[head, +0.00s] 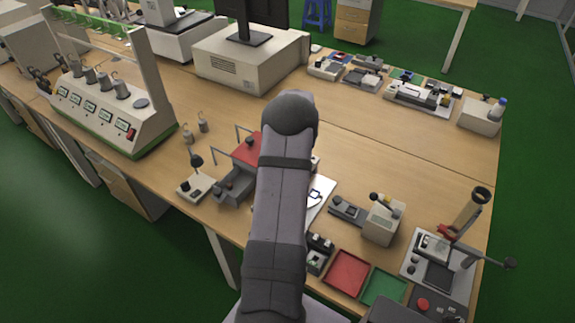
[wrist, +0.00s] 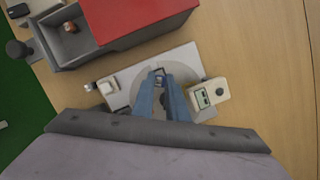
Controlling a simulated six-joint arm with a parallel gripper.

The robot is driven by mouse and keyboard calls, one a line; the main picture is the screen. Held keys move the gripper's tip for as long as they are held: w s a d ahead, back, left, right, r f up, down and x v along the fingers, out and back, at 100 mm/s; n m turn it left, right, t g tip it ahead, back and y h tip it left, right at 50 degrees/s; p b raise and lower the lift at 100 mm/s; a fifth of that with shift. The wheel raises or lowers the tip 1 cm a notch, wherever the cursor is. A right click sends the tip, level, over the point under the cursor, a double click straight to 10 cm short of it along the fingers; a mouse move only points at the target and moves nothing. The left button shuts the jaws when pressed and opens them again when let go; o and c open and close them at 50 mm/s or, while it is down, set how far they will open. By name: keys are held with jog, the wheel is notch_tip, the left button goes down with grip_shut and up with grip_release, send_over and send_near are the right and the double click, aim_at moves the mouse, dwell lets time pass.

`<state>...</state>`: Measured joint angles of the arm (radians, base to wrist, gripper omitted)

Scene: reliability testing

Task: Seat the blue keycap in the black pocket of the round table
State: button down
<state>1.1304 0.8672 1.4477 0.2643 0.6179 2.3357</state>
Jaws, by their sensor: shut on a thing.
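The round table (wrist: 137,80) is a grey disc on a pale base plate (wrist: 119,94) in the wrist view. In the head view a sliver of the disc (head: 314,200) shows right of my arm. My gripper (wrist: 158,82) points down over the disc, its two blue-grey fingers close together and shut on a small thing. That thing is mostly hidden between the fingers; its blue colour cannot be made out. A small dark shape lies at the fingertips, and I cannot tell whether it is the black pocket. My arm hides the gripper in the head view.
A red-topped grey unit with an open drawer (wrist: 68,45) stands close behind the base plate, to the left. A beige box with a display (wrist: 208,96) stands close at right. Red (head: 347,272) and green (head: 384,287) trays lie in front. Bare wood lies farther right.

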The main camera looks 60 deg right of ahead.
jog(key=shift+f+b, duration=1.85)
jog(key=shift+f, duration=0.2)
jog(key=shift+r+p, duration=0.1)
jog(key=shift+p, duration=0.55)
jog(key=shift+f, duration=0.55)
dwell(0.9)
jog(key=c, duration=1.7)
grip_release()
jog(key=shift+o, duration=0.2)
jog(key=shift+r, duration=0.1)
jog(key=shift+r+p, duration=2.85)
jog(key=shift+r, duration=0.1)
